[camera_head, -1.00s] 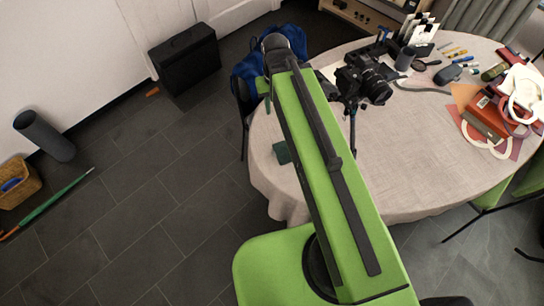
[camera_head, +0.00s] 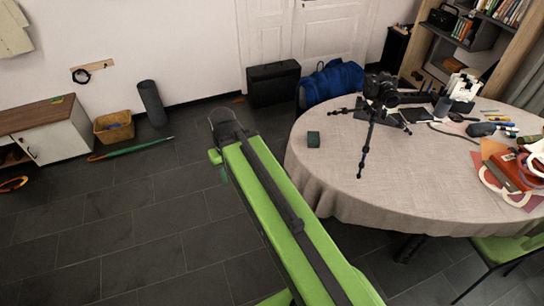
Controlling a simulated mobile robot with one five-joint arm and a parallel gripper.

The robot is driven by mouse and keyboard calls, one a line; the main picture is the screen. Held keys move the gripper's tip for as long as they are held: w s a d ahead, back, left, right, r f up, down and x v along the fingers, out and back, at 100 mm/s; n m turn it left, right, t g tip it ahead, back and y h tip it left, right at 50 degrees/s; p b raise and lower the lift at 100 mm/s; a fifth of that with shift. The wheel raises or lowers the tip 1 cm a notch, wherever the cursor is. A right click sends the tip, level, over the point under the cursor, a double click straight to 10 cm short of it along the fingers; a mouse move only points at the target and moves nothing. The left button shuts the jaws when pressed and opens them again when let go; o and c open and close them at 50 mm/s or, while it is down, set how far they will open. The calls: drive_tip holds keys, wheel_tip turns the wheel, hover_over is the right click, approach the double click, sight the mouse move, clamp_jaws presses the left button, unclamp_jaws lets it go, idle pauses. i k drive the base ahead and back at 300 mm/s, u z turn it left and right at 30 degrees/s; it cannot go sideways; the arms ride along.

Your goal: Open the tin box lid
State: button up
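A small dark green box (camera_head: 313,139), which looks like the tin box, stands on the left part of the round table (camera_head: 345,185). It looks shut, but it is too small to make out the lid's edge. My green arm reaches up from the bottom, left of the table. Its dark grey end, my gripper (camera_head: 226,124), is over the floor, to the left of the box and apart from it. The fingers cannot be made out, so open or shut does not show.
A camera on a tripod (camera_head: 368,120) stands right of the box. Papers and small items crowd the table's right side.

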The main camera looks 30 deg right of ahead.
sight(313, 137)
drive_tip(key=z, duration=0.05)
drive_tip(key=i, duration=1.15)
drive_tip(key=u, duration=0.45)
